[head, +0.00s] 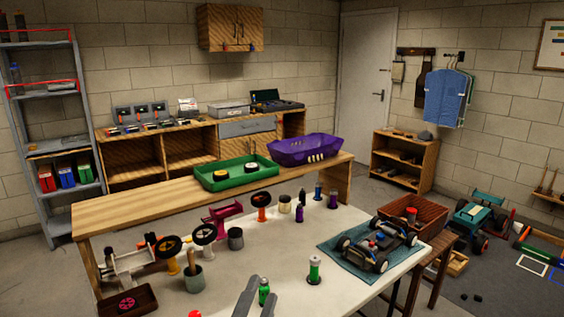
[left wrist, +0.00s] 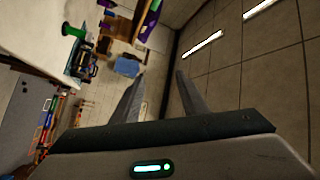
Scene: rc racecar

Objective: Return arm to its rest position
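My left gripper (head: 261,290) shows at the bottom middle of the head view, its grey fingers pointing up the picture. In the left wrist view my left gripper (left wrist: 156,80) has its two fingers well apart, with nothing between them. A small green bottle (head: 264,291) shows by the fingers in the head view; they do not hold it. A green and white bottle (head: 314,270) stands on the white table to the right. My right gripper is not in view.
The white table (head: 345,212) carries an RC car (head: 376,246) on a blue mat (head: 336,252), plus several tools and bottles. A wooden bench (head: 125,207) behind holds a green tray (head: 228,182) and a purple crate (head: 284,156). The table's front middle is fairly clear.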

